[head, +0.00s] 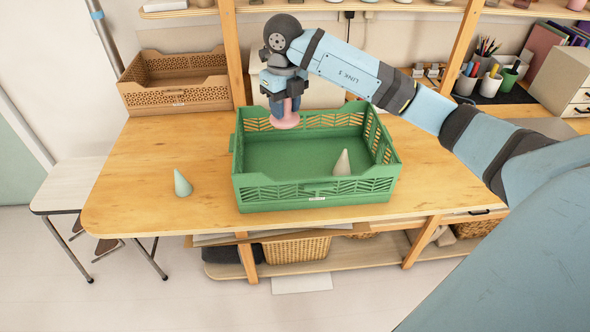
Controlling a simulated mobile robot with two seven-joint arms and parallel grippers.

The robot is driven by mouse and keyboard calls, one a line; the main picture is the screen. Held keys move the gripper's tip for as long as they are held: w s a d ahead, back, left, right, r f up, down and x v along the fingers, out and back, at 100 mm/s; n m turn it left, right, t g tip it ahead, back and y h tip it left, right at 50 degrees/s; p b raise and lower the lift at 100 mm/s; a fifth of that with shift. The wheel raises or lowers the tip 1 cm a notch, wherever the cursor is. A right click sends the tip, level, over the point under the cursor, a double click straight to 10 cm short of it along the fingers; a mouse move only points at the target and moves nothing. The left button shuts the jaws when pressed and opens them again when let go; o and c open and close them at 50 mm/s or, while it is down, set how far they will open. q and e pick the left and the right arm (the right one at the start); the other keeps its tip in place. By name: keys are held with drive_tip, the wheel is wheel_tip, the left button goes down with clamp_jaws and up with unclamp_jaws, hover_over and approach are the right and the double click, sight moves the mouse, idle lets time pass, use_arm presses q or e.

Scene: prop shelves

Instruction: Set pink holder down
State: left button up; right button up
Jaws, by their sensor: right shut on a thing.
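A pink holder (285,122) shows below my right gripper (284,103). The gripper is shut on it and points down over the back left part of a green crate (318,193). The holder's upper part is hidden by the fingers. I cannot tell whether its base touches the crate or hangs above it. A pale cone (342,164) stands upright inside the crate at the front right. My left gripper is not in view.
A light green cone (182,184) stands on the wooden table (130,205) left of the crate. A brown crate (178,98) sits at the back left. Pen cups (488,85) and a drawer box (565,80) stand at the back right. The table's front left is clear.

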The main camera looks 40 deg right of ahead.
wheel_tip(320, 180, down, 15)
drive_tip(key=shift+r, duration=0.1)
drive_tip(key=shift+f+b, duration=0.3)
drive_tip(key=shift+f, duration=0.65)
wheel_tip(320, 180, down, 3)
drive_tip(key=shift+r, duration=0.15)
drive_tip(key=shift+f, duration=0.3)
drive_tip(key=shift+f, duration=0.15)
drive_tip(key=o, duration=1)
